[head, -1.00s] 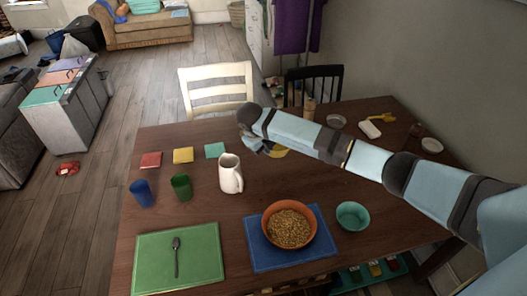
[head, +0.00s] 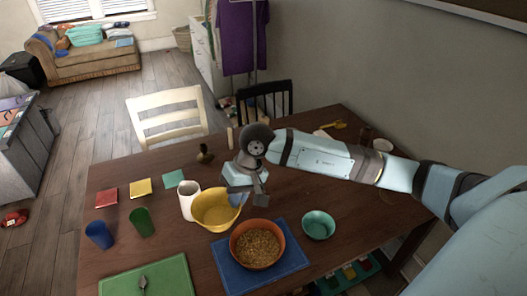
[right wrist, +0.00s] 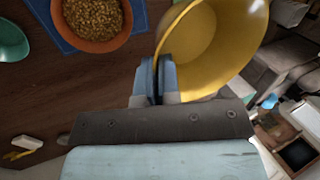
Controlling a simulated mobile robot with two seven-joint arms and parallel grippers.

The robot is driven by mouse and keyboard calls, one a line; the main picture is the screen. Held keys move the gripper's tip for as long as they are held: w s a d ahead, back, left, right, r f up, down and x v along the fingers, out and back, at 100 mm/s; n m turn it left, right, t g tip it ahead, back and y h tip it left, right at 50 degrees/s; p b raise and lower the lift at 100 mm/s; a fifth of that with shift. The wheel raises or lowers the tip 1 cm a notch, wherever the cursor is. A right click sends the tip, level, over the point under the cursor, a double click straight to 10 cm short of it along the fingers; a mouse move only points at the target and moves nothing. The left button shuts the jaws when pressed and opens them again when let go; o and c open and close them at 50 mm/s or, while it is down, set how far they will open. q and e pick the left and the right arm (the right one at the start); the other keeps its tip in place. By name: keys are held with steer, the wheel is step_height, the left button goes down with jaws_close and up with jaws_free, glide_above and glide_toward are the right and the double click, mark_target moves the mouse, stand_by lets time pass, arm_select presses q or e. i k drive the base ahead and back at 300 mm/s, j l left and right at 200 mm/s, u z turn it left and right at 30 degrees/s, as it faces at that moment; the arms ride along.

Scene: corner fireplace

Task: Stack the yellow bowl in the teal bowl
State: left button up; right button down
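The yellow bowl (head: 214,212) is right of the white pitcher (head: 187,203) in the head view and overlaps its edge. My right gripper (head: 239,190) is at the bowl's right side. In the right wrist view, its fingers (right wrist: 155,80) are closed on the near rim of the yellow bowl (right wrist: 220,45), which appears held above the table. The teal bowl (head: 318,225) stands upright and looks empty, right of the orange bowl; it shows at the left edge of the right wrist view (right wrist: 12,42). My left gripper is not in view.
The orange bowl (head: 257,246) of cereal on a blue mat (head: 292,262) lies between the yellow and teal bowls. A blue cup (head: 99,235) and green cup (head: 142,222) stand at left. The table is clear behind the teal bowl.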

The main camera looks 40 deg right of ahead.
mark_target(317, 229)
steer(key=z, duration=1.65)
